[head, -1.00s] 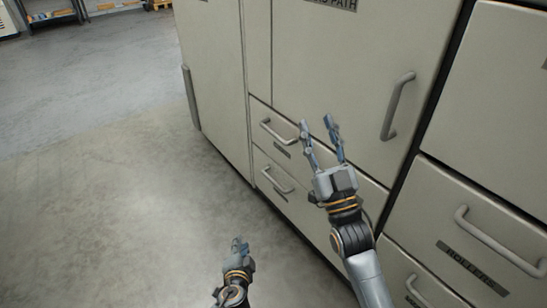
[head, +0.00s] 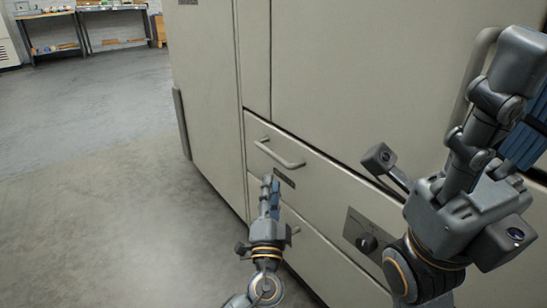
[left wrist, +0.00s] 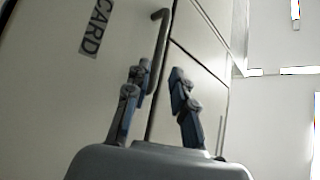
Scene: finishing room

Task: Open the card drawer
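The card drawer (head: 325,182) is the upper drawer in the pale cabinet, and its front looks flush. Its grey bar handle (head: 278,156) shows in the head view, above a small dark label (head: 284,178). In the left wrist view the label (left wrist: 96,27) reads CARD. My left gripper (head: 270,182) is just below the handle in the head view. In the left wrist view its fingers (left wrist: 158,78) are apart, with the handle (left wrist: 160,45) showing between them; contact is not clear. My right gripper (head: 520,95) is close to the camera at the right, its finger gap hidden.
A lower drawer (head: 318,250) sits under the card drawer, partly behind my left gripper. A dark plate with a round knob (head: 366,242) is on the front at the right. The grey floor (head: 100,220) at the left is clear. Workbenches (head: 60,28) stand far back.

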